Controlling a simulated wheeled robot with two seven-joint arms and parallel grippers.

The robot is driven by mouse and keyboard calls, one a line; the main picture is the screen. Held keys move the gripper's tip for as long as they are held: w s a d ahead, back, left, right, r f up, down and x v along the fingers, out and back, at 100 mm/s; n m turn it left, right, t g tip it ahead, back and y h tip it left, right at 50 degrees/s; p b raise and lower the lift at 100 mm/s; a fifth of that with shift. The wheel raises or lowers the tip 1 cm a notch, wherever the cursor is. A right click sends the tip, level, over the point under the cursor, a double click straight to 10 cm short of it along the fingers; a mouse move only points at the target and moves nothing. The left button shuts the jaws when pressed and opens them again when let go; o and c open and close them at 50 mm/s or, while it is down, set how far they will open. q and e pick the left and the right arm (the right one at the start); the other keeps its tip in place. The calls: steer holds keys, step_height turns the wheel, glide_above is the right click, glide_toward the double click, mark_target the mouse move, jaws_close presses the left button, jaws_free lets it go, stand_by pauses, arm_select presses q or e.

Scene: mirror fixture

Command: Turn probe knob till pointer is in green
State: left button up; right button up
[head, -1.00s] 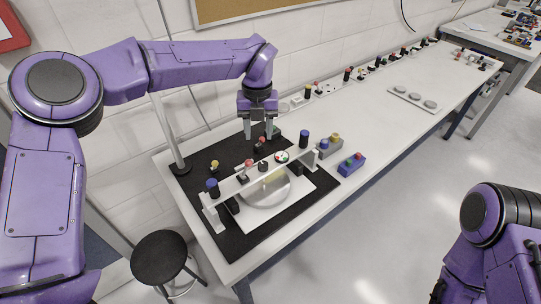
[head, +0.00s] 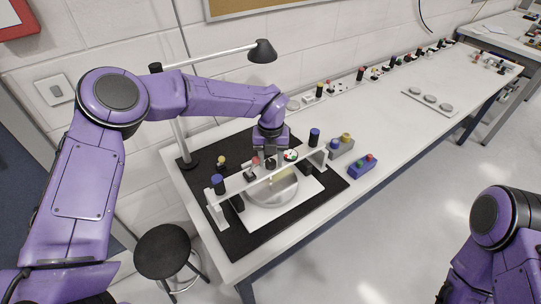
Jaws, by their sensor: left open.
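The mirror fixture stands on a black mat (head: 236,243): a white bridge bar (head: 236,184) spans a round mirror (head: 285,190) on a white plate. On the bar are a small round dial with some green (head: 291,155), a small black knob (head: 270,163) left of it, and a red-topped knob (head: 254,162). Blue-topped black knobs (head: 314,137) stand near both ends. Which one is the probe knob, and where the pointer lies, is too small to tell. My left gripper (head: 271,154) is open, pointing down at the bar by the black knob; contact is unclear. My right gripper is out of view.
More knobs line the back edge, and a tray with three discs (head: 431,102) lies farther along.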

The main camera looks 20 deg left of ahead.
arm_select(q)
steer(key=shift+f, duration=0.15)
steer(key=shift+c, duration=0.5)
steer(key=c, duration=0.7)
steer(key=shift+o, duration=0.2)
steer(key=shift+m, duration=0.3)
steer(key=m, duration=0.4)
steer(key=shift+p, duration=0.4)
steer(key=shift+w+m+p, duration=0.1)
steer(key=shift+m+p, duration=0.4)
steer(key=shift+m, duration=1.9)
